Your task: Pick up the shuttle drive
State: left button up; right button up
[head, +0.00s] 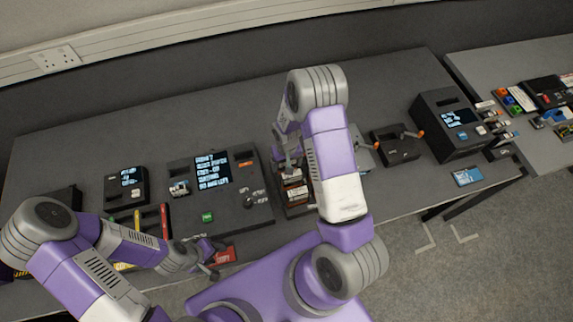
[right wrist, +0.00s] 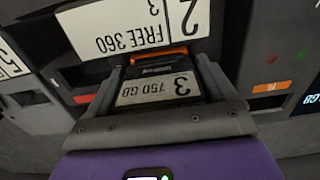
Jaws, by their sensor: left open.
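A drive with a white label reading "3 750 GB" (right wrist: 158,89) and an orange edge lies between the fingers of my right gripper (right wrist: 160,75) in the right wrist view. The fingers flank it closely; I cannot tell whether they press on it. No label in view says shuttle. In the head view my right gripper (head: 289,165) is over a dark dock (head: 296,210) with white-labelled items, partly hidden by my right arm. My left gripper (head: 211,259) is open at the table's front edge, close to a red tag reading "COPY" (head: 226,256).
A console with a lit text screen (head: 213,170) stands left of the dock. A box with orange-tipped parts (head: 398,151) and a dark screened unit (head: 450,125) stand to the right. A blue card (head: 467,177) lies near the front edge. A "FREE 360" label (right wrist: 135,37) is just beyond the drive.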

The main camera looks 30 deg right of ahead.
jog(key=c, duration=0.8)
